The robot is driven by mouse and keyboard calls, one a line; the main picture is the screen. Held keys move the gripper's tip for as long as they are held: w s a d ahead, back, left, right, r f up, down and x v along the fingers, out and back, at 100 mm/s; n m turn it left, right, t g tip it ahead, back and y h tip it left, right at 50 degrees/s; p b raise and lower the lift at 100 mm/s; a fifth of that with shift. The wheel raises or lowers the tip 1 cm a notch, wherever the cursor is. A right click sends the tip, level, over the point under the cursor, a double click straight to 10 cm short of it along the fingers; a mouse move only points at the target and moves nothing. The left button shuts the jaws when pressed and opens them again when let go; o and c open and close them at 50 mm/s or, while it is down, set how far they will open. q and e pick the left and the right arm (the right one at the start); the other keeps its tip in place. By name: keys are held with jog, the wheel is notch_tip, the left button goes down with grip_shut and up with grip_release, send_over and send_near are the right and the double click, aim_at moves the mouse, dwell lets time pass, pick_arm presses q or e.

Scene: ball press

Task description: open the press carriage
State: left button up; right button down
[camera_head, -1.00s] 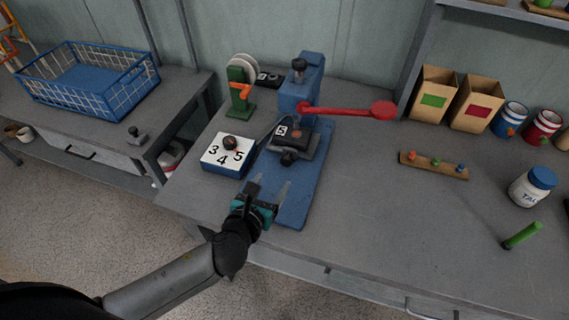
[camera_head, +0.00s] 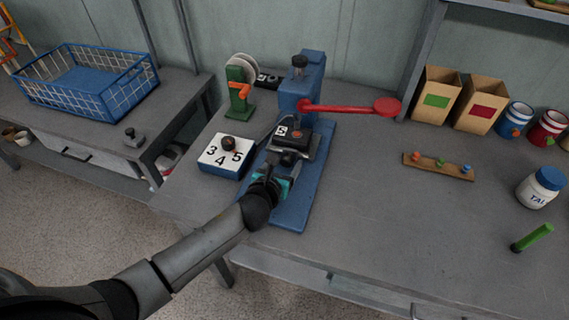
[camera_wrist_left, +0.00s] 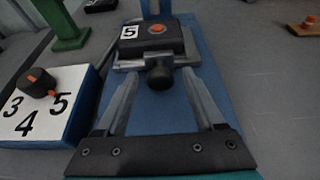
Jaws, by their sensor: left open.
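The blue press (camera_head: 312,80) stands on the grey bench with a long red lever (camera_head: 350,108) pointing right. Its carriage (camera_head: 292,137) is a black block with a label and an orange dot, on a grey slide above the blue base plate. In the left wrist view the carriage (camera_wrist_left: 157,38) bears a "5" and has a round black knob (camera_wrist_left: 160,76) at its front. My left gripper (camera_head: 283,169) is over the base plate, in front of the carriage. Its open fingers (camera_wrist_left: 160,82) point at the knob, one on each side; contact is not clear. My right gripper is out of view.
A white-topped box with a dial (camera_head: 226,152) and numbers sits close left of my left gripper. A green stand with a wheel (camera_head: 240,88) is behind it. A peg board (camera_head: 438,166) and a jar (camera_head: 540,188) are on the right. The bench between is clear.

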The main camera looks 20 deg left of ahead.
pick_arm(q)
jog(key=shift+c, duration=0.2)
grip_shut()
dwell(1.1)
